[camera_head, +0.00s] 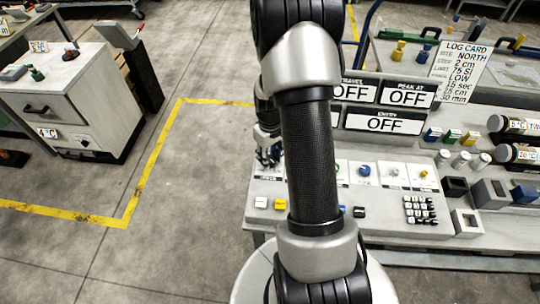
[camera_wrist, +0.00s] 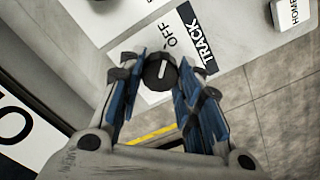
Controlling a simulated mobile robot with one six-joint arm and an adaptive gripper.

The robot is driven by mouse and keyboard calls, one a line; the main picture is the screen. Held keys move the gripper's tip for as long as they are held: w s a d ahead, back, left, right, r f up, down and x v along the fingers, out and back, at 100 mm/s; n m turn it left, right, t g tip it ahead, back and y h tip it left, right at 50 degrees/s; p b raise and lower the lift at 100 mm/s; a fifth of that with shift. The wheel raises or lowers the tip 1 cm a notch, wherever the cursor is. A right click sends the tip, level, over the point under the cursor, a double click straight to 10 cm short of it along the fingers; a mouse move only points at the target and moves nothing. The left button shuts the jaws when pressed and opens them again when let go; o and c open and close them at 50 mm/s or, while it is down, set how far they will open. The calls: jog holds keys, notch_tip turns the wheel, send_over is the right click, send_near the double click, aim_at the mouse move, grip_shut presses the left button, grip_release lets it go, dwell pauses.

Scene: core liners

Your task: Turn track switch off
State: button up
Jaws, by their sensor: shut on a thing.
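The track switch (camera_wrist: 159,74) is a round black knob with a white pointer line, seen in the wrist view. The line points up and slightly right, roughly towards the printed word OFF (camera_wrist: 172,34). My gripper (camera_wrist: 162,69) is shut on the knob, with a blue-padded finger on each side. In the head view my gripper (camera_head: 268,156) is low over the left end of the console (camera_head: 262,225); my arm covers part of the panel, and the knob is hidden there.
Display signs reading OFF (camera_head: 406,96) stand behind the console. Other knobs, including a blue one (camera_head: 364,170), a keypad (camera_head: 419,210) and black cylinders (camera_head: 513,125) lie to the right. A white cabinet (camera_head: 75,100) stands at left; the floor between is clear.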

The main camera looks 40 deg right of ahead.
dwell(0.4)
jog(key=o, duration=1)
jog(key=shift+o, duration=0.2)
notch_tip(320, 180, up, 12)
